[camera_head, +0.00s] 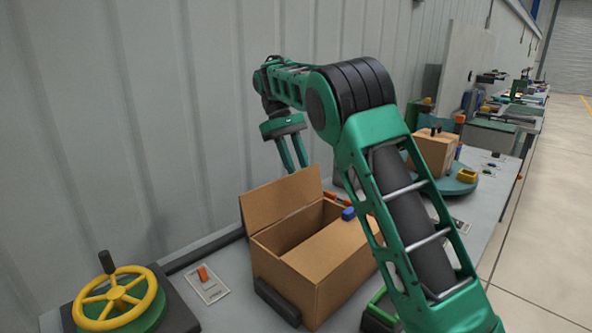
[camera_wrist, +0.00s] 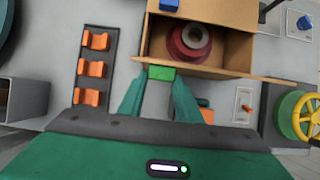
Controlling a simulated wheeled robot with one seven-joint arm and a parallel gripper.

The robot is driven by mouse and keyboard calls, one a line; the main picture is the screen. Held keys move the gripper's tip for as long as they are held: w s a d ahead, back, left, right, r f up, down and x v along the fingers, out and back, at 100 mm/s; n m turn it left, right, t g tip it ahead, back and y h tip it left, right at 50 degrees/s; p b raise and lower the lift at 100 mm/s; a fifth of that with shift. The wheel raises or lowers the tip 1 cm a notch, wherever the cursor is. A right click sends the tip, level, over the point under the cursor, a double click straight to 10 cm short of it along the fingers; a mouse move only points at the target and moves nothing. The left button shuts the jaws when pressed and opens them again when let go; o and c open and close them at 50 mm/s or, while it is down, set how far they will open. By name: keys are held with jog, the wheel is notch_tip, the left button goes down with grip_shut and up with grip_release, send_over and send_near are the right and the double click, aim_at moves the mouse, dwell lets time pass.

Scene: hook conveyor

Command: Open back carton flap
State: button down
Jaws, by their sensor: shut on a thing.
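The brown carton (camera_head: 318,275) stands on the bench, and its back flap (camera_head: 282,200) is raised steeply at the far side. In the wrist view the back flap (camera_wrist: 235,74) shows nearly edge-on, with a green tab (camera_wrist: 161,73) on it. My gripper (camera_wrist: 161,80) is shut on the green tab. In the head view my gripper (camera_head: 295,166) is behind the flap, and the flap hides its fingertips. The front flap (camera_head: 335,245) lies flat over part of the opening and bears a blue tab (camera_head: 348,214). A dark red ring-shaped part (camera_wrist: 188,40) sits inside the carton.
A yellow handwheel (camera_head: 115,298) stands left of the carton. A rack with orange clips (camera_wrist: 93,68) lies near the carton. A second carton (camera_head: 434,152) is on a teal turntable (camera_head: 460,184) at the right. The wall runs close behind the bench.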

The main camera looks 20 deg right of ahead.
jog(key=shift+w+d+f, duration=0.1)
jog(key=shift+w+d, duration=0.1)
dwell(0.3)
jog(key=c, duration=1.3)
grip_release()
jog(key=shift+d, duration=0.1)
jog(key=shift+c, duration=0.2)
jog(key=shift+o, duration=0.3)
jog(key=shift+a, duration=0.2)
